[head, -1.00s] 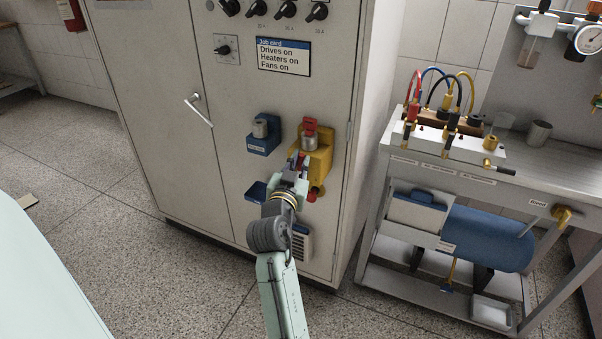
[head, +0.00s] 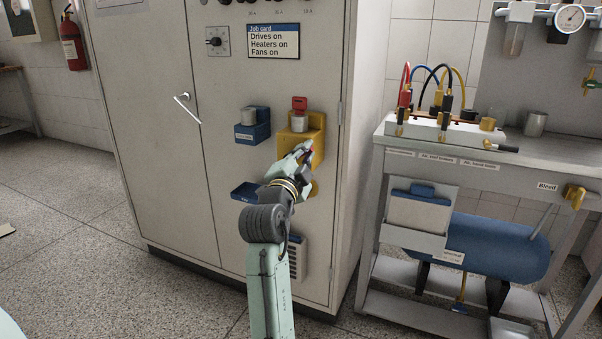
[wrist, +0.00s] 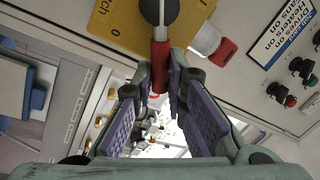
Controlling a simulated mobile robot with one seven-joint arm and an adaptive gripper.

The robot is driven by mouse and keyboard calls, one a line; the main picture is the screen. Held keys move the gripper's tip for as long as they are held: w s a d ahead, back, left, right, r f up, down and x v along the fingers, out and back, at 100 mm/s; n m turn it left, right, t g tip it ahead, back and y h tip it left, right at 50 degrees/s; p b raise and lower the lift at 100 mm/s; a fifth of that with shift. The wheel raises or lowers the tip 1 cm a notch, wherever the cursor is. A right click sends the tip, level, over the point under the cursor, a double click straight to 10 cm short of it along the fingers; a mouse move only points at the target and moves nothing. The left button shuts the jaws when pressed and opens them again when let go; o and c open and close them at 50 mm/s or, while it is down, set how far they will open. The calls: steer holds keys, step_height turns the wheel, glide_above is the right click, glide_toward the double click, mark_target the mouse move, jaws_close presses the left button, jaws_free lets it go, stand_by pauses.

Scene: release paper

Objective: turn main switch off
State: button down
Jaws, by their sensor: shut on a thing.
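The main switch is a yellow plate (head: 319,138) on the cabinet's right door, with a dark round hub (wrist: 158,8) and a red handle (wrist: 160,62). In the wrist view the handle reaches from the hub down between my fingertips. My gripper (wrist: 158,88) is shut on this red handle; it also shows in front of the yellow plate in the head view (head: 306,150). My gripper hides much of the switch in the head view. The marks "0" and "I" show on the plate, but the exact handle angle is hard to tell.
A grey cylinder with a red top (head: 299,120) stands at the top of the yellow plate. Blue holders (head: 254,131) sit to its left. A job card (head: 273,42) is above. A bench (head: 470,160) with coloured cables stands at right. Open floor (head: 80,210) lies at left.

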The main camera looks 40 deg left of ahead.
steer(key=f+m+b, duration=0.1)
steer(key=m+b, duration=0.1)
steer(key=b, duration=0.1)
steer(key=f+m+h+b, duration=0.1)
steer(key=m+b, duration=0.2)
steer(key=f+m+h+b, duration=0.1)
steer(key=m+b, duration=0.1)
steer(key=b, duration=0.1)
steer(key=shift+d+t, duration=0.3)
steer(key=shift+d, duration=0.05)
steer(key=shift+w+m, duration=0.1)
steer(key=shift+m, duration=0.3)
steer(key=c, duration=1.6)
jaws_free()
steer(key=shift+c, duration=0.2)
steer(key=shift+o, duration=0.2)
step_height(320, 180, up, 10)
